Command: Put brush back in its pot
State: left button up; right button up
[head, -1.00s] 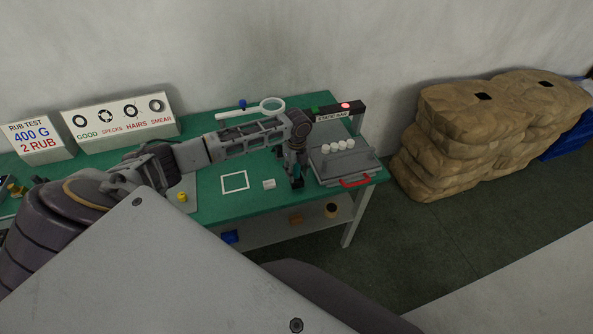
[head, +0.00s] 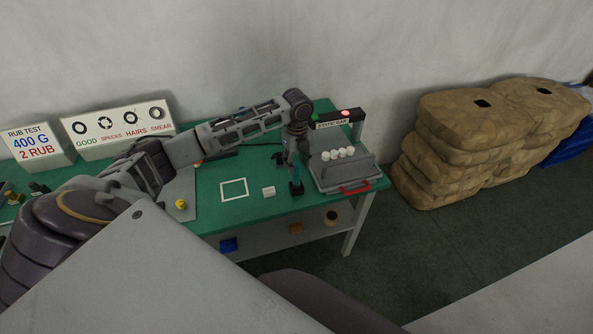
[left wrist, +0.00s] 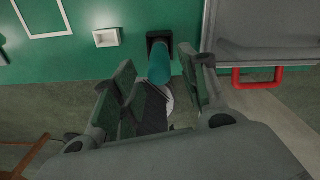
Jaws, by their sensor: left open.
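The brush shows as a teal shaft (left wrist: 158,66) in the left wrist view and as a thin teal upright (head: 296,177) in the head view. Its lower end is in the small dark square pot (left wrist: 152,40), which also shows in the head view (head: 297,189) near the table's front edge. My left gripper (head: 296,158) is above the pot, pointing down. In the left wrist view its fingers (left wrist: 160,88) are apart, with the brush's upper part between them and no clear grip on it. The brush's lower end is hidden inside the pot. My right gripper is not in view.
A white block (head: 268,192) and a white square outline (head: 234,189) lie left of the pot. A grey tray (head: 350,175) with a red handle (head: 355,187) and several white pieces is close on the right. The static bar (head: 340,119) stands behind.

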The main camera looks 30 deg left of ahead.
pick_arm(q)
jog(key=shift+r, duration=1.85)
